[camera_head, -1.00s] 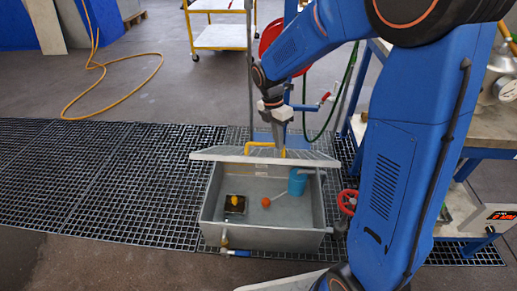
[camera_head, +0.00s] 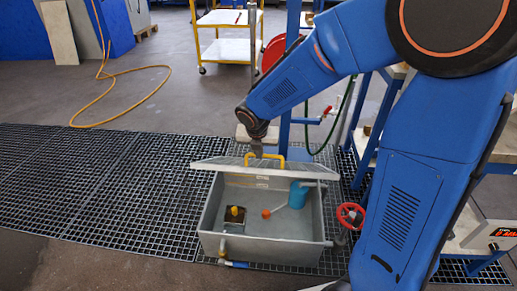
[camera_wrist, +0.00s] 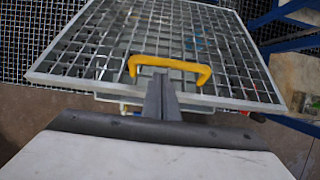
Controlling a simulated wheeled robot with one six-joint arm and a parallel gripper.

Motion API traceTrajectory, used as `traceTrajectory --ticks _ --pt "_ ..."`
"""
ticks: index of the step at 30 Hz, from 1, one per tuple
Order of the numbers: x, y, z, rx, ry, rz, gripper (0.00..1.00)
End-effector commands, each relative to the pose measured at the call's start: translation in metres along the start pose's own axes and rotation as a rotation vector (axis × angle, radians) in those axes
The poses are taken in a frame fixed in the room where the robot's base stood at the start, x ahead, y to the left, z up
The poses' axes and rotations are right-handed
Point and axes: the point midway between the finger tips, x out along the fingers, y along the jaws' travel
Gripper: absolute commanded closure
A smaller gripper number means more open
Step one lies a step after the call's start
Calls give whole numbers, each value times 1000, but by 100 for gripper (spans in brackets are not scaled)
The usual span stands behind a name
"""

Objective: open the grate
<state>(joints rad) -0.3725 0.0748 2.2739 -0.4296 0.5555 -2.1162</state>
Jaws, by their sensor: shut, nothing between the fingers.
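The grate (camera_head: 212,163) is a pale metal grid panel with a yellow handle (camera_head: 279,159) near one edge. In the head view it stands raised and tilted at the back of the open grey tank (camera_head: 214,205). The wrist view shows the grate (camera_wrist: 100,45) from above its handle edge, with the yellow handle (camera_wrist: 190,67) across the middle. My gripper (camera_head: 255,150) is shut and empty. Its fingertips (camera_wrist: 160,78) are right by the handle, overlapping it in the picture; I cannot tell whether they touch it.
Inside the tank are a blue cylinder (camera_head: 298,195), an orange ball (camera_head: 266,213) on a rod and a dark block with a yellow top (camera_head: 235,213). A red valve wheel (camera_head: 350,215) stands at right. Floor grating (camera_head: 90,185) lies clear at left.

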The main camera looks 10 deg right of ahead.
Motion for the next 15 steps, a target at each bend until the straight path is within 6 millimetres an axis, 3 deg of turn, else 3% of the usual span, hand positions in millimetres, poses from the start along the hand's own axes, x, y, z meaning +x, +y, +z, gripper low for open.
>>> traceTrajectory --ticks 6,15 --pt "27 0 -1 0 2 -2 100" --pt "36 0 0 1 1 0 100"
